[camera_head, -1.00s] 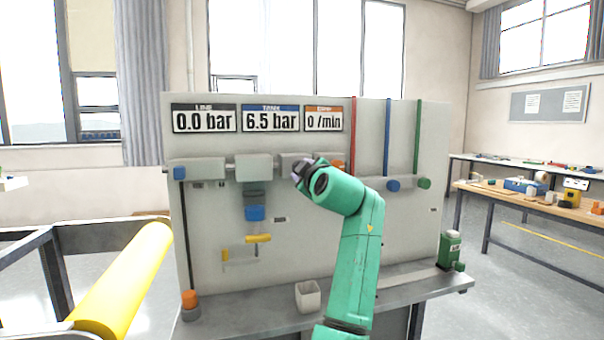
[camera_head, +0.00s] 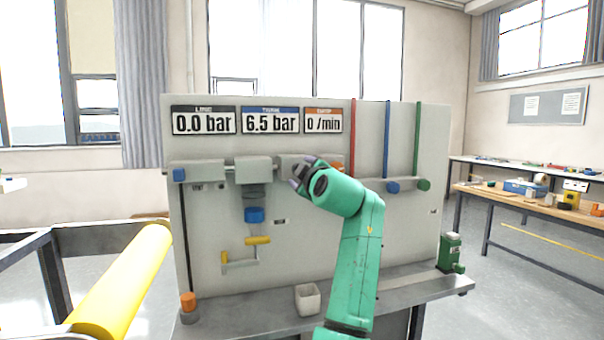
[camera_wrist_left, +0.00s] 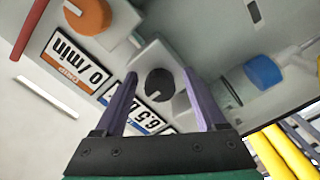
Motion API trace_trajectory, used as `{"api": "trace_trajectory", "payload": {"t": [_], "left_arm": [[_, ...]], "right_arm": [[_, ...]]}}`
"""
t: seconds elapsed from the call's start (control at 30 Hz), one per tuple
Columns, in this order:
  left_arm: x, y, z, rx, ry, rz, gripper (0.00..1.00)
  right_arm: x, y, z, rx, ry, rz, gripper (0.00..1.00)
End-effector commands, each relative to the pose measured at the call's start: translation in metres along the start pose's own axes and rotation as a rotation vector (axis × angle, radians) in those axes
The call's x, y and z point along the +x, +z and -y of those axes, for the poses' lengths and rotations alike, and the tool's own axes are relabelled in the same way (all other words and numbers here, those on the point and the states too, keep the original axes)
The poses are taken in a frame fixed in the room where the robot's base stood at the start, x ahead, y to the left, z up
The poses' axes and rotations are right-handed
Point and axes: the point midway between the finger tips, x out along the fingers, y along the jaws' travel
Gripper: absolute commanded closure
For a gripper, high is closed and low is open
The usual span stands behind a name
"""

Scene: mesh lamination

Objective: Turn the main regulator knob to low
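A round black knob (camera_wrist_left: 158,84) with a small white pointer mark sits on a grey box (camera_head: 290,163) on the upright panel. I take it for the main regulator knob; no label on it is readable. In the left wrist view, the two purple fingers of my left gripper (camera_wrist_left: 160,75) stand apart, one on each side of the knob. I cannot tell whether they touch it. In the head view, my left gripper (camera_head: 301,171) is at the panel below the displays and hides the knob. My right gripper is not in view.
An orange knob (camera_wrist_left: 87,15) is beside the black one. The panel displays read 0.0 bar (camera_head: 204,122), 6.5 bar (camera_head: 270,122) and 0 /min (camera_head: 323,124). A blue part (camera_head: 254,215) and yellow handle (camera_head: 258,240) are left of my arm. A white cup (camera_head: 307,299) stands on the ledge.

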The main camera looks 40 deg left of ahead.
Motion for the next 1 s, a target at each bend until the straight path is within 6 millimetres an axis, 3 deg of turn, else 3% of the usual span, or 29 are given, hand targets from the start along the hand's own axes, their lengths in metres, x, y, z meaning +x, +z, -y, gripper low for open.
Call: {"api": "trace_trajectory", "payload": {"t": [0.27, 0.7, 0.83, 1.0], "left_arm": [[-0.012, 0.001, 0.001, 0.000, 0.003, -0.001, 0.27], [-0.129, 0.002, 0.002, -0.001, 0.002, 0.002, 0.27], [-0.143, 0.001, 0.001, 0.000, 0.000, 0.001, 0.27], [-0.146, 0.000, 0.000, 0.001, 0.000, 0.000, 0.27]], "right_arm": [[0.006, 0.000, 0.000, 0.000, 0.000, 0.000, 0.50], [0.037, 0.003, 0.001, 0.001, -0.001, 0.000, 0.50], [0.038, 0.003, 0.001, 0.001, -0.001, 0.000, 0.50], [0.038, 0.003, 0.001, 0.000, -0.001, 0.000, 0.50]]}}
